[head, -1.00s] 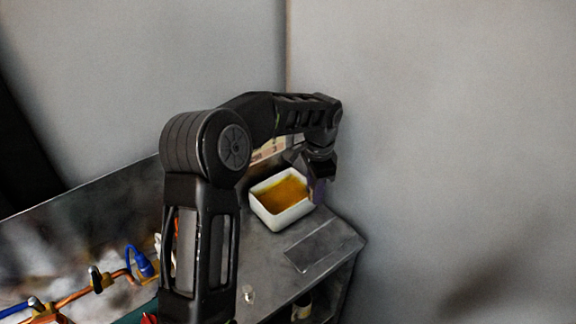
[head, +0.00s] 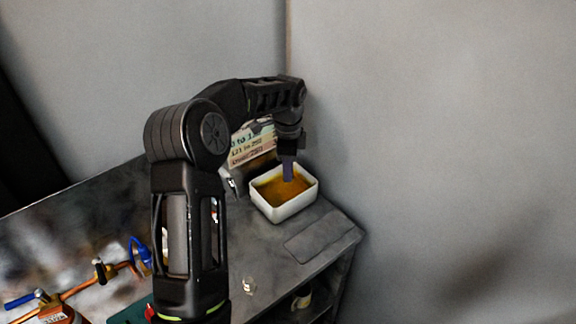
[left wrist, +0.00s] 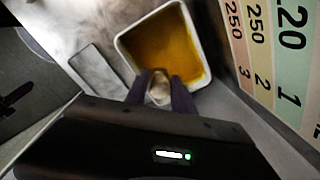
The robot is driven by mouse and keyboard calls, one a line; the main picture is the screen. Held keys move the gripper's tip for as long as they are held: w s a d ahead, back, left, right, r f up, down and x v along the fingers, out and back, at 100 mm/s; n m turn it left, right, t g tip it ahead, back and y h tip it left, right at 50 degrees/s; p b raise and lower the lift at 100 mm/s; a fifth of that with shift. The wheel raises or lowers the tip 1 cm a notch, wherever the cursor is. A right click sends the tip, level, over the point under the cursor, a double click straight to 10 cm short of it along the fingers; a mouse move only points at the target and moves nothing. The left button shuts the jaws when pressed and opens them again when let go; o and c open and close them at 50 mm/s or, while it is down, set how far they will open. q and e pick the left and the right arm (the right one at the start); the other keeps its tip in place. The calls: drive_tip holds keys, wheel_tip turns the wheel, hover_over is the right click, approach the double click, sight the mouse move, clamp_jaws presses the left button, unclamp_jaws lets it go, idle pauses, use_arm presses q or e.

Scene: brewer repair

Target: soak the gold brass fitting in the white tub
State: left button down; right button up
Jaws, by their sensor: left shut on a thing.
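The white tub (head: 293,210) stands near the far right corner of the grey bench and holds an amber liquid. It also shows in the left wrist view (left wrist: 127,52). My left gripper (head: 288,176) points down over the tub, its fingertips at or just above the liquid. In the left wrist view my left gripper (left wrist: 160,84) is shut on a small pale, brassy piece (left wrist: 159,91), which looks like the brass fitting. The fitting is hidden in the head view. Whether it touches the liquid I cannot tell. My right gripper is not in view.
A printed chart (head: 252,146) stands behind the tub. A flat grey rectangular plate (head: 318,238) lies in front of it at the bench's right edge. Copper piping (head: 78,286) with blue-handled parts is at the left. A small clear item (head: 249,286) sits near the front edge.

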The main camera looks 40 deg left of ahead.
use_arm(q)
drive_tip(key=shift+f, duration=0.9)
drive_tip(key=shift+f+b, duration=2.9)
drive_tip(key=shift+f, duration=1.15)
drive_tip(key=shift+r+p, duration=2.6)
drive_tip(key=shift+r, duration=1.15)
drive_tip(key=shift+r+p, duration=0.5)
drive_tip(key=shift+r, duration=0.75)
